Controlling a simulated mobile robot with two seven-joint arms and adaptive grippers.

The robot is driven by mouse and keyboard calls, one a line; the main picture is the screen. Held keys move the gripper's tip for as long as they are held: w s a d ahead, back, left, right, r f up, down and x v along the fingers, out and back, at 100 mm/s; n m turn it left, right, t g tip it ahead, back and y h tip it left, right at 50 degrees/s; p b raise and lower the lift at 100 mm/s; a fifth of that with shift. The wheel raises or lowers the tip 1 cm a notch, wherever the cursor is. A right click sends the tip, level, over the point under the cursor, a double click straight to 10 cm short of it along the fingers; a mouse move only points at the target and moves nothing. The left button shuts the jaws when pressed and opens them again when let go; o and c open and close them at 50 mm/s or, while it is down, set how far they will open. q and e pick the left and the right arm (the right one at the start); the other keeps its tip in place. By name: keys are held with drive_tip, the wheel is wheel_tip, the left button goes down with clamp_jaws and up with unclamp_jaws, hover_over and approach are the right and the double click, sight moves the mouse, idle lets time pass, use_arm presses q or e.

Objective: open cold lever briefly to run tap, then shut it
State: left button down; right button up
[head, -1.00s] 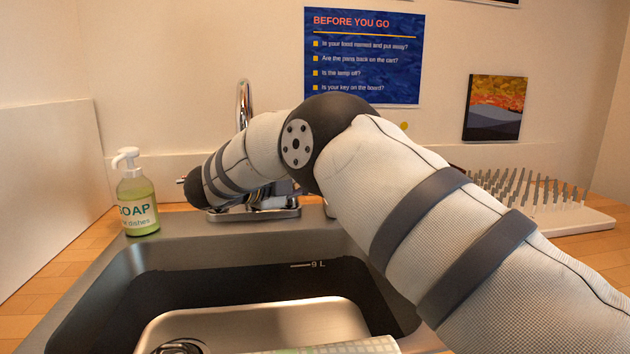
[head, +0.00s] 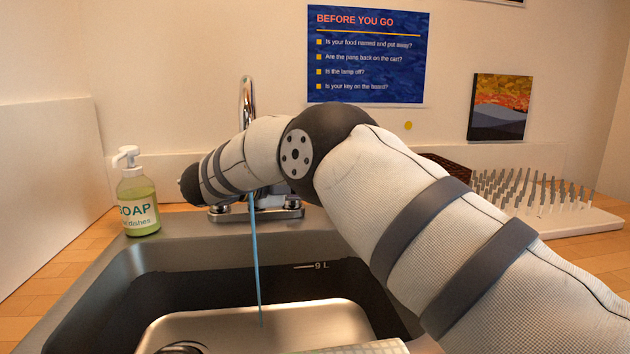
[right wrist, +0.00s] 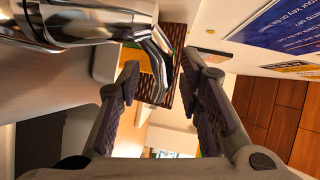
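The chrome tap stands behind the sink; its tall spout (head: 246,96) shows above my right arm in the head view. A thin blue stream of water (head: 256,260) falls from behind my arm into the basin. In the right wrist view a chrome lever (right wrist: 157,66) extends from the tap body (right wrist: 95,22). My right gripper (right wrist: 161,78) is open, with its dark padded fingers on either side of the lever's end and visible gaps. In the head view this gripper is hidden behind my arm. Which lever is cold cannot be read. My left gripper is not in view.
A soap bottle (head: 138,200) stands left of the sink (head: 88,300). A metal basin (head: 190,322) sits inside it. A spiked white drying rack (head: 580,222) is at the right. A blue notice (head: 368,55) hangs on the wall close behind. My arm crosses above the sink's right side.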

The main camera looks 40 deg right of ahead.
drive_tip(key=a+r, duration=0.2)
drive_tip(key=a, duration=1)
drive_tip(key=shift+w, duration=0.25)
drive_tip(key=shift+c, duration=0.5)
